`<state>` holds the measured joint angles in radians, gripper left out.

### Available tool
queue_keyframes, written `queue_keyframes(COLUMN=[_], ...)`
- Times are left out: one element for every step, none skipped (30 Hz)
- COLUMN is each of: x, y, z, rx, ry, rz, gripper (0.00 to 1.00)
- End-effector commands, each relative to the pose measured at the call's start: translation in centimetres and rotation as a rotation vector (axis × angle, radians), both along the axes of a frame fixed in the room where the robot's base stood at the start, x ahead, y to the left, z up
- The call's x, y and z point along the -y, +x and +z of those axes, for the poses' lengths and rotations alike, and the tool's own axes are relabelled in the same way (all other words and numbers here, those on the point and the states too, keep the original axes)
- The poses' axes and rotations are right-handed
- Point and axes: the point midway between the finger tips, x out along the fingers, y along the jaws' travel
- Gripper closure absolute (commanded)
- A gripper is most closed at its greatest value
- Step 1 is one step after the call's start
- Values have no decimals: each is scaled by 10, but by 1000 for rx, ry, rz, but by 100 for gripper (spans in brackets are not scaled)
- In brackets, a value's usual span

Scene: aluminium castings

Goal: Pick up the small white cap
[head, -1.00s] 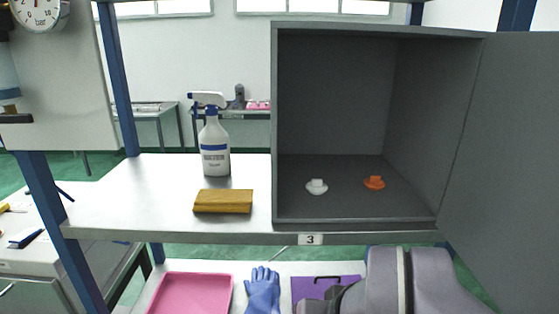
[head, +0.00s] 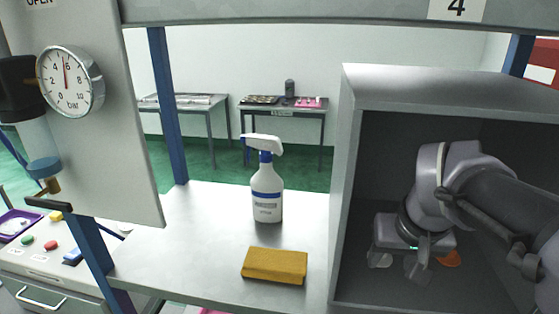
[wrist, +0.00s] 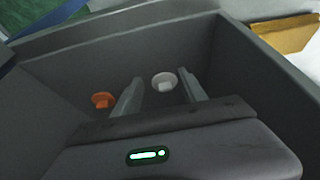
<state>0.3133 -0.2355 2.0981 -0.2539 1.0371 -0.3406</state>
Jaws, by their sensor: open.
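The small white cap (wrist: 164,81) lies on the floor of the grey open-fronted box. In the wrist view it shows between the tips of my two fingers, with a gap on each side. My gripper (head: 398,266) is open inside the box, pointing down; its fingers also show in the wrist view (wrist: 160,88). I cannot tell how far the fingertips are above the floor. In the head view I cannot make out the cap; my gripper covers that spot.
An orange cap (head: 449,258) lies on the box floor near my gripper. The grey box (head: 347,190) has walls close around my arm. A spray bottle (head: 267,195) and a yellow-brown block (head: 275,265) stand on the shelf (head: 190,250) left of the box.

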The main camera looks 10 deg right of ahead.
Motion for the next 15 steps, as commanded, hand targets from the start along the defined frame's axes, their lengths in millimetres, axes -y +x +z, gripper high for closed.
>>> queue_keyframes(x=[1, 2, 4, 6, 8, 10, 12, 12, 13, 13, 14, 14, 14, 14, 14], y=[5, 9, 16, 23, 30, 40, 47, 48, 50, 52, 53, 54, 55, 55, 55], z=[0, 0, -1, 0, 0, 0, 0, -9, -17, -22, -25, -28, -28, -29, -29], rx=[-1, -1, -2, -2, -3, -3, -2, -3, -2, -2, -3, -1, 0, 0, 1], ry=[0, 0, 1, 1, 1, 1, 1, 1, 3, 1, 2, 1, 1, 1, 1], rz=[0, 0, 1, 1, 1, 1, 1, 1, 1, 0, -1, 0, 0, 0, 0], gripper=[51, 51, 51, 51, 51, 51, 51, 51, 51, 51, 51, 51, 51, 51, 51])
